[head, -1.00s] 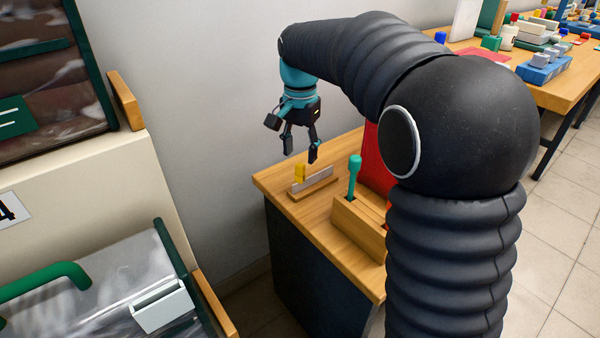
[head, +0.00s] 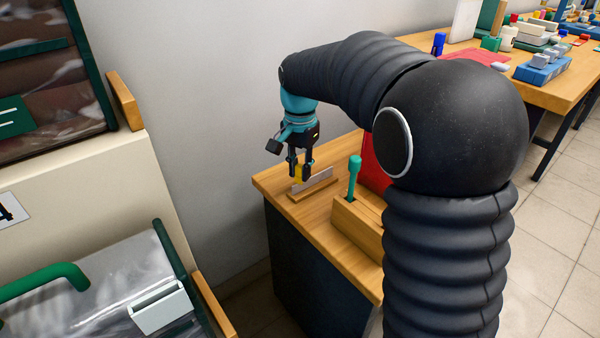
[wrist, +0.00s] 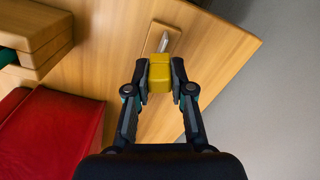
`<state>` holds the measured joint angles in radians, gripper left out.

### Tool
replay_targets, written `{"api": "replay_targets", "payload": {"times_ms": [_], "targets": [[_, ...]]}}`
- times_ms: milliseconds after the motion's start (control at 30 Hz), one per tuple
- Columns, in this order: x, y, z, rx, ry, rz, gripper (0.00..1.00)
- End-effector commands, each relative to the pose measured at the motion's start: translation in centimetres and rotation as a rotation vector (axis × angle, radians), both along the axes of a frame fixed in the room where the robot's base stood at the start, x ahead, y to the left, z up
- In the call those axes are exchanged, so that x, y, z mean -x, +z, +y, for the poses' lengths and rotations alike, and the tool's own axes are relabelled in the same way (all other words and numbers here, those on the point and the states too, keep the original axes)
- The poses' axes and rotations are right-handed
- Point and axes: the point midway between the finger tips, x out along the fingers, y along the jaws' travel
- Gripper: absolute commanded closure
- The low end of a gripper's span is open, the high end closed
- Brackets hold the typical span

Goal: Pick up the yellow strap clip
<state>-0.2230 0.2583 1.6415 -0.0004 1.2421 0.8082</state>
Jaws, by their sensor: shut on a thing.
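The yellow strap clip (wrist: 160,74) is between the fingers of my gripper (wrist: 158,78) in the wrist view, with a pad against each side. In the head view the clip (head: 299,172) is mostly hidden behind the fingers of my gripper (head: 299,173). It is at the grey upright plate (head: 316,180) of a small wooden holder (head: 313,192) on the wooden table. I cannot tell whether the clip still touches the plate.
A wooden block (head: 358,228) with a teal-handled tool (head: 354,178) stands right of the holder, with a red item (head: 374,160) behind it. A shelf with bagged comforters (head: 110,285) is at the left. The wall (head: 200,120) is close behind.

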Motion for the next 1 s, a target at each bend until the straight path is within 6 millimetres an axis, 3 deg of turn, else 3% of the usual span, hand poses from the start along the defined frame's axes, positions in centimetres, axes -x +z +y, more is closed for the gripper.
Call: {"api": "replay_targets", "payload": {"times_ms": [333, 700, 1000], "targets": [[-0.1, 0.8, 0.0, -0.001, 0.0, -0.002, 0.92], [-0.1, 7.4, 0.0, -0.001, 0.0, -0.003, 0.92], [0.0, 10.0, 0.0, 0.0, 0.0, 0.0, 0.92]]}}
